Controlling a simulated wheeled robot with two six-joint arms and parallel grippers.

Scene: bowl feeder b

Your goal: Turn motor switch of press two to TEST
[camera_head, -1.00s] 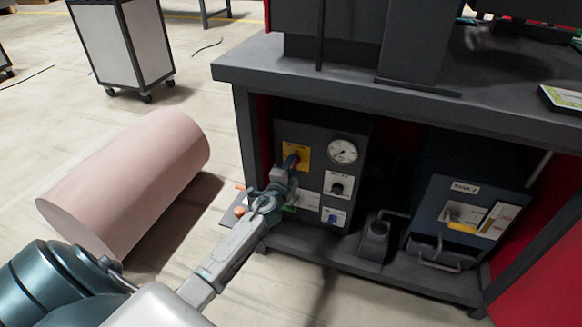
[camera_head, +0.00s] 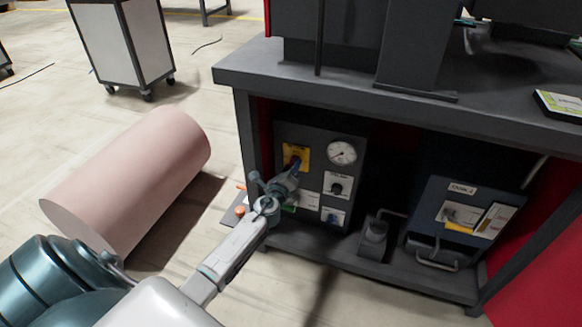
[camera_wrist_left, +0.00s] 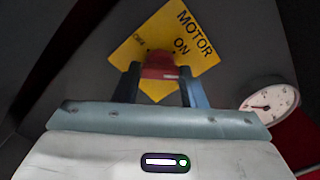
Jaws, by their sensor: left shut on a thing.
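The motor switch shows in the left wrist view as a red knob (camera_wrist_left: 159,66) on a yellow plate (camera_wrist_left: 165,37) marked MOTOR and ON. The yellow plate (camera_head: 299,150) sits at the upper left of the dark control panel under the bench. My left gripper (camera_head: 293,165) reaches up to it from the lower left. In the left wrist view its two fingers (camera_wrist_left: 160,76) are shut on the red knob, one on each side. The knob's pointer and the TEST mark cannot be made out. My right gripper is not in view.
A tank box (camera_head: 460,190) stands on the lower shelf at right. The bench top (camera_head: 400,95) overhangs the panel. A pink cylinder (camera_head: 135,180) lies on the floor at left.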

